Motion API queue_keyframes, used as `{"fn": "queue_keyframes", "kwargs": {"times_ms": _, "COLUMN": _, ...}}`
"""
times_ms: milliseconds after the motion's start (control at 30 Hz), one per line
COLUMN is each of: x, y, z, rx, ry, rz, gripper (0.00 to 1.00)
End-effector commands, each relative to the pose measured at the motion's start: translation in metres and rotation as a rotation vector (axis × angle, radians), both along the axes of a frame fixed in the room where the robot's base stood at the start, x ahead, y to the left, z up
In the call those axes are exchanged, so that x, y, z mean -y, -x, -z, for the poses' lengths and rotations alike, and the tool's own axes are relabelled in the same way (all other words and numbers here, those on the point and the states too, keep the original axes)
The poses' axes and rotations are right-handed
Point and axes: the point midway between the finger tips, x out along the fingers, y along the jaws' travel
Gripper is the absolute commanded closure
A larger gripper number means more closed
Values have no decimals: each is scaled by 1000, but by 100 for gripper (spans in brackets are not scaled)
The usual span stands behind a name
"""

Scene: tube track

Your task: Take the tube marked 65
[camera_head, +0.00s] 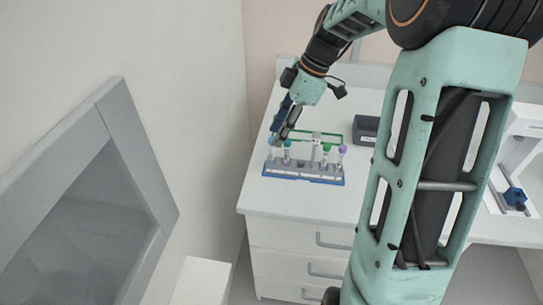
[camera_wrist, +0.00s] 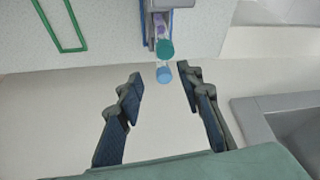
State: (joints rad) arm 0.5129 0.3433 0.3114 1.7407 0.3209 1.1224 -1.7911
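A blue and grey tube rack (camera_head: 303,177) stands near the front of the white counter. Several capped tubes stand upright in it: a blue-capped tube (camera_head: 275,144) and a teal-capped tube (camera_head: 287,145) at the left, a green-capped tube (camera_head: 326,148) and a purple-capped tube (camera_head: 342,149) at the right. No number is readable, so I cannot tell which is 65. My gripper (camera_wrist: 160,88) is open and empty. In the wrist view the blue cap (camera_wrist: 164,74) lies close to its fingertips, with the teal cap (camera_wrist: 165,50) beyond. In the head view my gripper is above the rack's left end.
A green rectangular frame (camera_wrist: 62,47) lies on the counter behind the rack. A dark box (camera_head: 366,129) stands to the right. A white device (camera_head: 520,150) is farther right. The counter's front edge is close to the rack. A grey-framed panel (camera_head: 122,115) is at the left.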

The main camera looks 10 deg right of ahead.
Motion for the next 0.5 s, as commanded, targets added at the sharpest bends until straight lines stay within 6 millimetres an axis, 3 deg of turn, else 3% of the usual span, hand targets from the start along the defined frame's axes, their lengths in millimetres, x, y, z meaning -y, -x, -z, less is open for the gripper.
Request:
{"fn": "queue_keyframes", "kwargs": {"times_ms": 300, "x": -19, "y": 2, "z": 39, "rx": -3, "ry": -1, "rz": -1, "gripper": 66}}
{"fn": "queue_keyframes", "kwargs": {"times_ms": 500, "x": -20, "y": 2, "z": 43, "rx": 0, "ry": 0, "rz": 1, "gripper": 66}}
